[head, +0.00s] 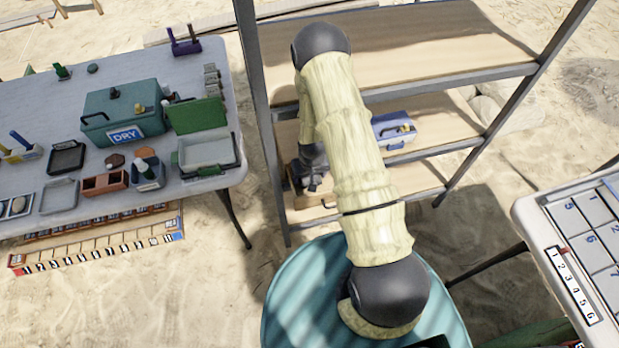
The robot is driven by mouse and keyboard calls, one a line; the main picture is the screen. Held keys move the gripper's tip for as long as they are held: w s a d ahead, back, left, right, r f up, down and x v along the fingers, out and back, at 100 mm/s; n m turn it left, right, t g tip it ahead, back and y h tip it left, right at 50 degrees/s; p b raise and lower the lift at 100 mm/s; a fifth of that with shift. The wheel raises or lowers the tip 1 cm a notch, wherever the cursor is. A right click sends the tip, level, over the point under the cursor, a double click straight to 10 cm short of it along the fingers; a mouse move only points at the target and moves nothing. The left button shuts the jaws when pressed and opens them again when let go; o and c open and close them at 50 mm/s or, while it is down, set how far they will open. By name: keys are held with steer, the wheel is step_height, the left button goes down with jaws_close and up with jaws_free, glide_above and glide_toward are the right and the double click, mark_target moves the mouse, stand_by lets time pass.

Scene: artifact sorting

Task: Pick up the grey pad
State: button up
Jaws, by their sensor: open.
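I cannot clearly pick out a grey pad in the head view; it may be hidden or too small to tell. Small grey blocks (211,80) stand in a row near the right edge of the left table. My gripper (314,187) is small and dark, partly behind my own arm, low over the shelf rack's lower left side. It looks open. A brown wooden box (300,199) lies just below and beside it; whether they touch is unclear, and its contents are mostly hidden.
The left table (225,185) holds a teal DRY box (110,118), a green-lidded tray (207,150) and several small trays. The rack (420,40) has metal posts close to my arm; a blue case (393,128) sits on it. A numbered board (585,225) stands at right.

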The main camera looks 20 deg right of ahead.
steer(key=shift+s+d, duration=0.1)
steer(key=shift+s, duration=0.05)
steer(key=c, duration=0.7)
steer(key=shift+c, duration=0.2)
step_height(320, 180, up, 10)
stand_by(0.7)
